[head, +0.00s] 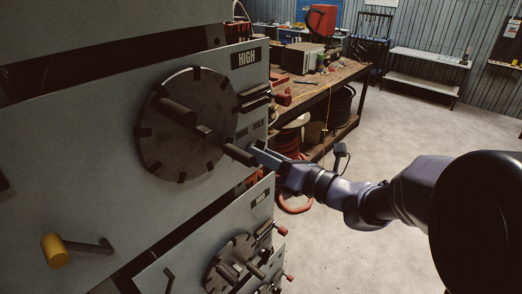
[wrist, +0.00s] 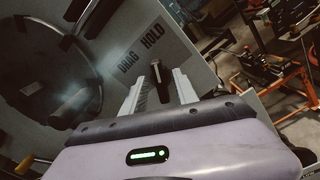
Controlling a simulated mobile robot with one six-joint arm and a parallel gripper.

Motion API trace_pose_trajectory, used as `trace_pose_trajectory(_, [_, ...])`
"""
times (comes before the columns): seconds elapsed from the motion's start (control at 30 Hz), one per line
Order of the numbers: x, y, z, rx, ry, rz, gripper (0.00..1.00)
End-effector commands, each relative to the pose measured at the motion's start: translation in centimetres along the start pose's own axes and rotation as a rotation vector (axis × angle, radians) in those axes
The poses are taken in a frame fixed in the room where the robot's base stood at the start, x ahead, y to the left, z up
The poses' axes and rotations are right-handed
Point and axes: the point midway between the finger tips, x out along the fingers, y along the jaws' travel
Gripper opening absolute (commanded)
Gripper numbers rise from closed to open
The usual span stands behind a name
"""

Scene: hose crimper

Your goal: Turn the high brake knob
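The high brake knob is a small dark peg (wrist: 161,84) on the grey panel, just below the DRAG HOLD label (wrist: 140,50). In the head view, a dark cylinder (head: 238,155) sticks out beside my fingertips, right of the large disc; I take it for this knob. My gripper (head: 257,153) is at the right edge of the HIGH panel (head: 110,110). In the wrist view, my gripper (wrist: 160,76) is open, with one pale finger on each side of the knob. Gaps show between the knob and both fingers. Whether the fingertips touch the panel is unclear.
The large dark notched disc (head: 188,125) with handles is close left of my gripper. A lower panel with a second disc (head: 232,262) is below. A workbench (head: 335,78) stands behind; open floor is at right.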

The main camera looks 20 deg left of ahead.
Motion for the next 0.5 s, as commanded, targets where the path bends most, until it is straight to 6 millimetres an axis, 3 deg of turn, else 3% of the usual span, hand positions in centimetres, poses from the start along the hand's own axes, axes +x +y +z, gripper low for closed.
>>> trace_pose_trajectory(0.13, [0.98,0.05,-0.02,-0.001,0.001,0.000,0.35])
trace_pose_trajectory(0.4, [1.10,0.02,-0.02,-0.001,0.001,0.000,0.35])
trace_pose_trajectory(0.5, [1.09,0.02,-0.02,-0.001,0.001,0.000,0.16])
